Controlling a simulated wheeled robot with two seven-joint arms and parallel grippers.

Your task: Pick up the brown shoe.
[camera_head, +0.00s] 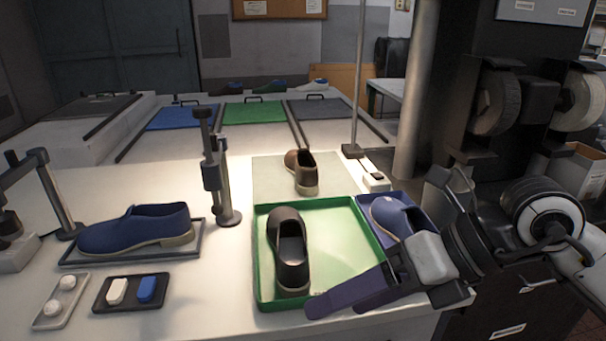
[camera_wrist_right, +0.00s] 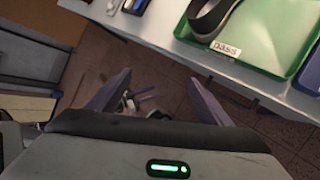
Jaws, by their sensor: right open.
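The brown shoe (camera_head: 304,175) stands on a pale mat behind the green tray, with its heel toward me. A darker, nearly black-brown shoe (camera_head: 290,255) lies in the green tray (camera_head: 262,295); part of it shows in the right wrist view (camera_wrist_right: 208,22). My right gripper (camera_head: 335,304) comes in from the right, at the tray's front right corner. Its two fingers are apart with no shoe between them. In the right wrist view the gripper (camera_wrist_right: 157,80) has only floor between its fingers. My left gripper is not in view.
A blue shoe (camera_head: 140,230) sits on a dark tray at left, and another (camera_head: 395,217) in a blue tray (camera_head: 425,212) behind my right gripper. A dark upright stand (camera_head: 215,170) and a thin pole (camera_head: 357,90) rise from the table. Small trays (camera_head: 130,293) lie front left.

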